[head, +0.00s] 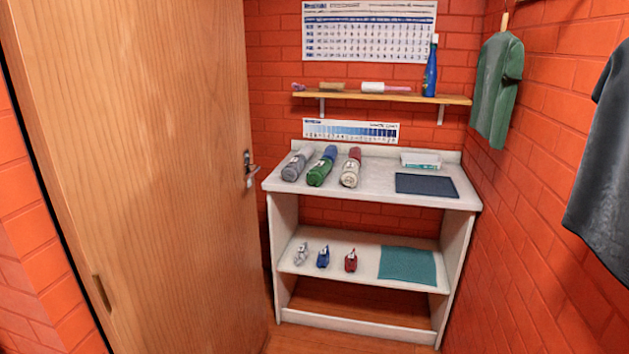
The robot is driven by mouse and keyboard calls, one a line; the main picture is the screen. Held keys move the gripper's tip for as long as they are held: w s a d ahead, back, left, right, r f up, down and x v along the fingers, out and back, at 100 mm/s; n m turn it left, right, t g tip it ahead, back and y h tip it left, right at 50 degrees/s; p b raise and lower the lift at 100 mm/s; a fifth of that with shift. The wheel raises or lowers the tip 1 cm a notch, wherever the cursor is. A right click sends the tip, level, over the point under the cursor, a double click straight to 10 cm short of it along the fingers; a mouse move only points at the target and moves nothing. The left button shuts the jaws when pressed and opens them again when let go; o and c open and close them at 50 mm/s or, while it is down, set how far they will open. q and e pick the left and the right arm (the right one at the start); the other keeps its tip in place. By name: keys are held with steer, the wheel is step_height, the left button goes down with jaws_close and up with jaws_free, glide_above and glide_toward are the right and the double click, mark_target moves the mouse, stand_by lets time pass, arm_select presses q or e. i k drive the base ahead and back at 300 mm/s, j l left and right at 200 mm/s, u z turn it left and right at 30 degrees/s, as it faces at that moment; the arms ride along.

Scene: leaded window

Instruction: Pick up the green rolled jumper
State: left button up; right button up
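The green rolled jumper (319,173) lies on the white top of the shelf unit (385,178), towards its left side. It is a rolled bundle with a pale label or band, with its near end facing me. A blue roll (330,153) lies right behind it; I cannot tell whether they touch. A grey roll (292,171) lies to its left and a whitish roll (349,175) to its right, with a red roll (354,155) behind the whitish one. Neither of my grippers is in view.
A wooden door (140,180) fills the left. A dark blue mat (426,185) and a white tray (421,160) are right of the rolls. Small items and a teal mat (408,266) lie on the lower shelf. Garments hang on the right wall, including a green one (497,90).

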mark_target(316, 176)
steer(key=i+l, duration=0.25)
steer(key=i, duration=0.2)
steer(key=i+l, duration=0.2)
steer(key=i, duration=0.25)
steer(key=i+l+u, duration=0.1)
steer(key=i+l, duration=0.15)
steer(key=i, duration=0.25)
